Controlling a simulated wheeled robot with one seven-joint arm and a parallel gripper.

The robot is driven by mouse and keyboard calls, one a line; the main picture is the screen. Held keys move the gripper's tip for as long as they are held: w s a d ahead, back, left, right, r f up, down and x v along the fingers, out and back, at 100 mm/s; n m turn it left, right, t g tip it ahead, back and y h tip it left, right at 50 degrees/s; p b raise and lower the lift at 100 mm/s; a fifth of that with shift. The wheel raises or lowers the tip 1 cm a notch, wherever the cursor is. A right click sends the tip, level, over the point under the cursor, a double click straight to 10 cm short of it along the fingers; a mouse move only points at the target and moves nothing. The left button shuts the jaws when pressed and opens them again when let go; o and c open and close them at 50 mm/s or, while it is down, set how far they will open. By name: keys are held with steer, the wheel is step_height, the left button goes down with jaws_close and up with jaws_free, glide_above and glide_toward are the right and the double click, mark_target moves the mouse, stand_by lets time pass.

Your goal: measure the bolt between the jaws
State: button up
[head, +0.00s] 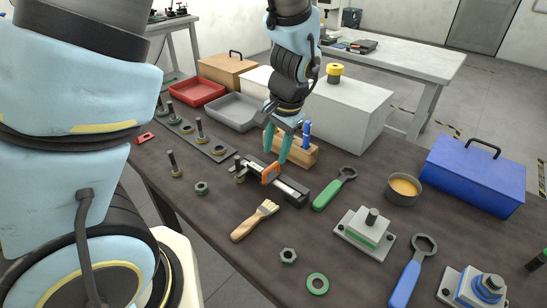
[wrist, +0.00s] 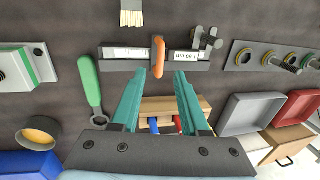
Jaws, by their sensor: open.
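A measuring gauge (head: 292,190) with a dark base, a pale scale strip and an orange slider (head: 270,174) lies mid-table. It also shows in the wrist view (wrist: 125,53), with its slider (wrist: 158,50) upright across the strip. A dark bolt (head: 237,165) stands at the gauge's left end in the head view; grey posts (wrist: 212,42) show at that end in the wrist view. I cannot tell whether the bolt touches both jaws. My gripper (wrist: 161,75) is open and empty, its teal fingers pointing down above and behind the gauge (head: 289,152).
A wooden block (head: 303,157) with a blue-handled tool stands just behind the gauge. A green wrench (head: 335,190), a brush (head: 255,220) and a nut (head: 201,188) lie around it. Several bolts stand on a plate (head: 215,151) at left. Trays (head: 235,112) sit behind.

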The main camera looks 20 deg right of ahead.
mark_target(272, 166)
steer(key=shift+w+a+f, duration=0.1)
steer(key=shift+w+f, duration=0.1)
steer(key=shift+f, duration=0.8)
steer(key=shift+w+a+f, duration=0.1)
steer(key=shift+w+f, duration=0.05)
steer(key=shift+f, duration=0.85)
jaws_close()
